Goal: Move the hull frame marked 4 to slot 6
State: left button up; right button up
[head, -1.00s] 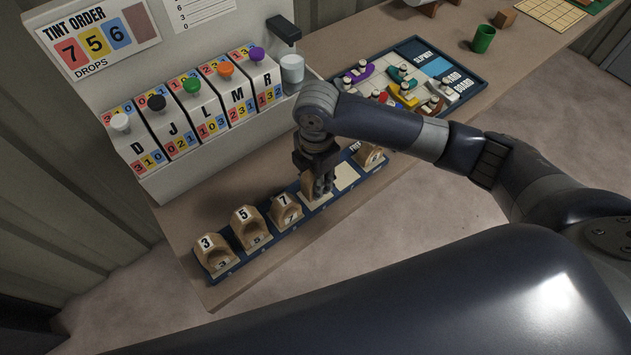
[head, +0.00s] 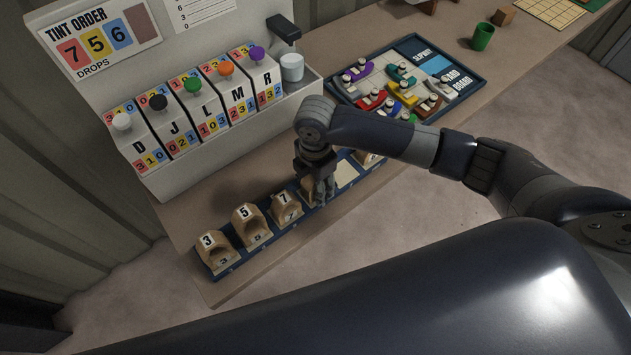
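A dark blue rack (head: 262,249) holds a row of wooden hull frames. Frames marked 3 (head: 217,252), 5 (head: 251,226) and 7 (head: 286,205) stand in its near-left slots. My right gripper (head: 323,194) points down at the slot right of frame 7, at a wooden frame (head: 306,191) whose top mark is hidden by the gripper. Whether the fingers are closed on it is not clear. My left gripper is out of view.
A tint dispenser (head: 190,130) with coloured knobs stands behind the rack, a white cup (head: 292,67) at its right end. A board with coloured pieces (head: 462,78) lies behind my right arm. A green cup (head: 483,37) stands farther right. The counter's front edge runs close to the rack.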

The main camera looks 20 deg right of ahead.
jog(key=shift+r, duration=0.3)
notch_tip(320, 180, up, 12)
jog(key=shift+f+b, duration=0.1)
jog(key=shift+b, duration=0.85)
jog(key=shift+f, duration=0.1)
